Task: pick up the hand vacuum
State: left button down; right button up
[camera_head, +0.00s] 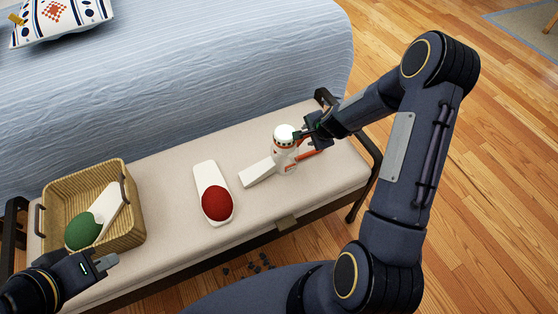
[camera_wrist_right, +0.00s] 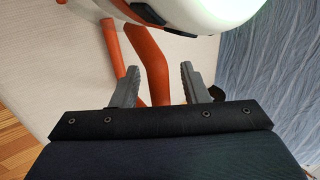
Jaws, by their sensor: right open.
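The hand vacuum (camera_head: 285,158) stands on the bench's right half, with a white body, a flat white part toward the left and an orange handle toward the right. My right gripper (camera_head: 303,138) is beside it at the handle side. In the right wrist view, the orange handle (camera_wrist_right: 150,55) passes between the two fingers of my open right gripper (camera_wrist_right: 160,82), with gaps at both sides. The white body (camera_wrist_right: 195,12) is just beyond. My left gripper (camera_head: 104,264) is near the basket's front; its finger opening is unclear.
A long padded bench (camera_head: 165,225) stands against a blue-covered bed (camera_head: 180,75). A wicker basket (camera_head: 130,225) holds a white item with a green end (camera_head: 84,231). A white item with a red end (camera_head: 216,203) lies mid-bench. Small dark bits (camera_head: 250,267) lie on the floor.

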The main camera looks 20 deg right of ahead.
grip_shut()
jog(key=shift+r, duration=0.15)
dwell(0.4)
